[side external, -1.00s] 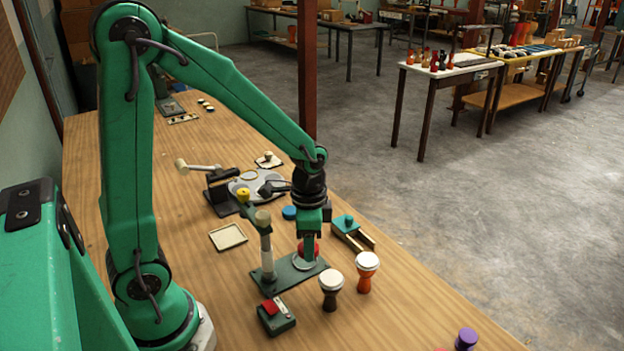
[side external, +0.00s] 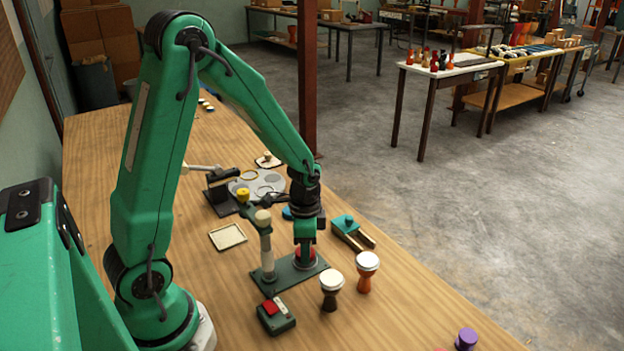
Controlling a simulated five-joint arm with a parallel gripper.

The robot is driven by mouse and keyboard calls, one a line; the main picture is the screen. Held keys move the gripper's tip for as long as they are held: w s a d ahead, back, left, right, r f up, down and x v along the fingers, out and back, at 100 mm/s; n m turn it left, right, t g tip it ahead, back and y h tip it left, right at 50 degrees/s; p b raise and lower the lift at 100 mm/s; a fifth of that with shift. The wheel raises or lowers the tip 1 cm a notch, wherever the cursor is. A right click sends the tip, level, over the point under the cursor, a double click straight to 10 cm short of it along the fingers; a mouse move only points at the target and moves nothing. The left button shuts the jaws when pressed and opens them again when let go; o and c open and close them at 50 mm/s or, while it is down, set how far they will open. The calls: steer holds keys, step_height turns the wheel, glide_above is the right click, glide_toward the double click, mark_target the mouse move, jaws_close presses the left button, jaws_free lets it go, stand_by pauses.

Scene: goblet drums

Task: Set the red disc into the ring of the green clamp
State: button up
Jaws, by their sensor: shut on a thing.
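The green clamp (side external: 284,278) stands on the table with its flat base, an upright post with a pale knob, and a grey ring (side external: 304,266). My gripper (side external: 305,246) points straight down over the ring and is shut on the red disc (side external: 311,254). Only part of the disc's red edge shows below the jaws; the rest is hidden by my gripper. The disc is at the ring's top, roughly above its middle. I cannot tell whether it is seated inside or just over it.
Two goblet drums, one dark (side external: 331,291) and one orange (side external: 366,272), stand close to the right of the clamp. A green box with a red top (side external: 276,314) sits in front. A green-and-wood tool (side external: 352,233) lies behind. A pale square tray (side external: 228,237) lies left.

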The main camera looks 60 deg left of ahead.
steer(key=shift+f, duration=0.5)
steer(key=shift+f, duration=0.65)
steer(key=o, duration=0.9)
steer(key=shift+s, duration=0.1)
steer(key=shift+r, duration=0.15)
steer(key=shift+o, duration=0.2)
step_height(320, 180, up, 13)
steer(key=shift+r, duration=0.1)
